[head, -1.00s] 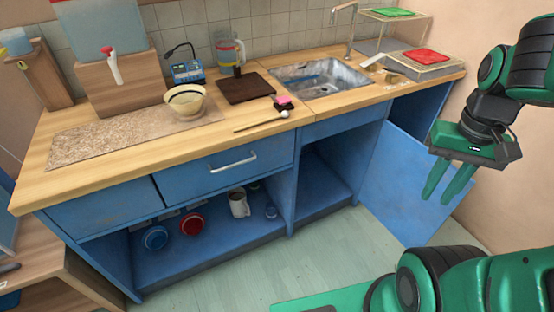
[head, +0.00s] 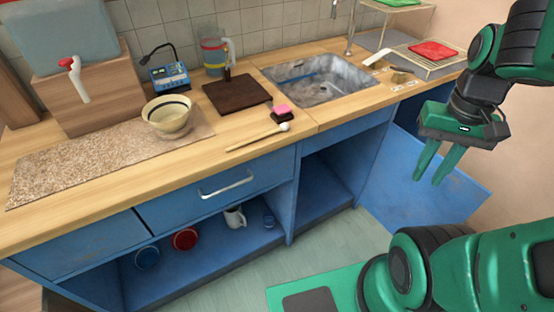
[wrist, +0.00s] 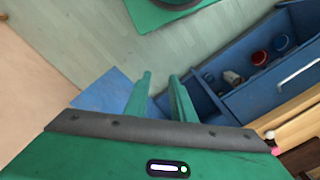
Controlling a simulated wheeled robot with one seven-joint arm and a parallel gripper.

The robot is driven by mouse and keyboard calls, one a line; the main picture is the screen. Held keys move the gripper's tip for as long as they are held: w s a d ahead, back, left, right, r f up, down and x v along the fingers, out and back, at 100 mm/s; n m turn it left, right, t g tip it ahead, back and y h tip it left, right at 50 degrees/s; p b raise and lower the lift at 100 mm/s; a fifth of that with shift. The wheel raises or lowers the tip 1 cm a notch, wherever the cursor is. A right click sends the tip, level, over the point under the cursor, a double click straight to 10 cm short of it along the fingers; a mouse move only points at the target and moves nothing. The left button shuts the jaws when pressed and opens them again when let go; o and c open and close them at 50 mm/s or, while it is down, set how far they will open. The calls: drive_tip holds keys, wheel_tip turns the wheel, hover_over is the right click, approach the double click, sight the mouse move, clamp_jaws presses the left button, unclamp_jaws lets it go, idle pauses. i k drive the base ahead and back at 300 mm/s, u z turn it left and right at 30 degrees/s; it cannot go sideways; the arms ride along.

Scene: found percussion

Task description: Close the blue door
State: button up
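The blue door (head: 388,188) stands swung open at the right end of the blue cabinet, beside the open compartment (head: 322,180). My gripper (head: 427,181) hangs with its fingers pointing down, overlapping the door in the head view. The two green fingers are apart with nothing between them, so it is open. In the wrist view, part of the door (wrist: 102,90) shows left of the fingers (wrist: 160,78). I cannot tell how far the gripper is from the door; no contact is visible. The fingers and hand hide parts of the door.
The wooden counter (head: 225,150) holds a bowl (head: 168,118), a dark board (head: 238,94), a sink (head: 318,82) and a rack with a red item (head: 433,49). A drawer (head: 215,195) is shut. Cups stand on the lower shelf. A wall is at right.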

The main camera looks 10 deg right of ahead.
sight(390, 194)
drive_tip(key=z, duration=2.55)
drive_tip(key=i, duration=0.95)
drive_tip(key=u, duration=2.25)
